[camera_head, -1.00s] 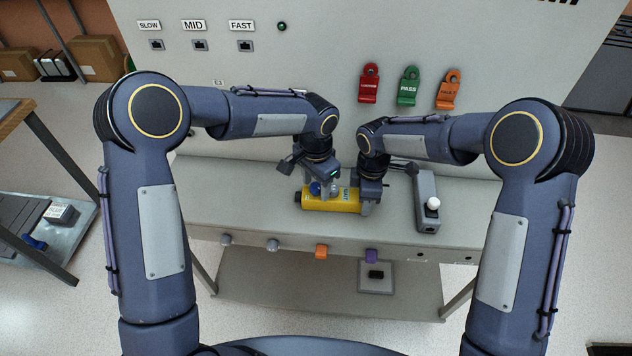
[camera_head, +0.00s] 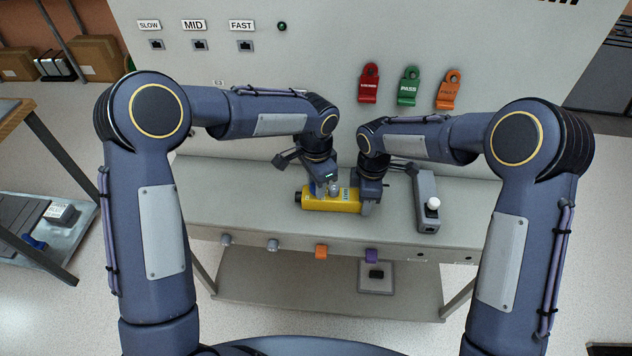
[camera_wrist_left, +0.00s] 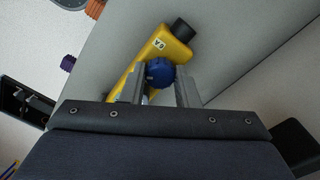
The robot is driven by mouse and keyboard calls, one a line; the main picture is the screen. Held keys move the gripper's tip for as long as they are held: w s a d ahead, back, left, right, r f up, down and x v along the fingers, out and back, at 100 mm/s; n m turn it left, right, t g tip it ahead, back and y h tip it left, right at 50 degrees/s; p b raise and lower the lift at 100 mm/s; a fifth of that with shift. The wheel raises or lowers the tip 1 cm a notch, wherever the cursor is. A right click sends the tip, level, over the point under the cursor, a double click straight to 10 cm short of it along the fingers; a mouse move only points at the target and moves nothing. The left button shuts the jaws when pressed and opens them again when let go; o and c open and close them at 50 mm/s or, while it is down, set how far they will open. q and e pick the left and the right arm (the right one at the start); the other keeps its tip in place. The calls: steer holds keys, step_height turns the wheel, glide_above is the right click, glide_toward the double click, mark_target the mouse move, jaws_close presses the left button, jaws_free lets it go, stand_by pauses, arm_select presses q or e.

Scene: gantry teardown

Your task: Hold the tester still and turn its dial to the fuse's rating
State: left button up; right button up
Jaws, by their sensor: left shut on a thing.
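The tester (camera_head: 325,204) is a yellow box with a dark end, lying on the grey bench. In the left wrist view its yellow body (camera_wrist_left: 178,46) carries a small white label that seems to read 6A. Its blue dial (camera_wrist_left: 160,72) sits between my left gripper's fingertips (camera_wrist_left: 161,80). My left gripper also shows in the head view (camera_head: 328,187), over the tester, shut on the dial and mostly hiding it. My right gripper (camera_head: 369,203) is at the tester's right end; its finger gap is hidden. No fuse can be made out.
A grey block with a white knob (camera_head: 433,204) stands on the bench to the right. Red (camera_head: 369,84), green (camera_head: 408,87) and orange (camera_head: 449,90) tags hang on the panel behind. The bench left of the tester is clear.

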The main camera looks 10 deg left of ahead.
arm_select(q)
steer(key=m, duration=0.6)
steer(key=shift+m, duration=0.4)
stand_by(0.3)
steer(key=o, duration=1)
step_height(320, 180, up, 12)
steer(key=shift+r, duration=0.1)
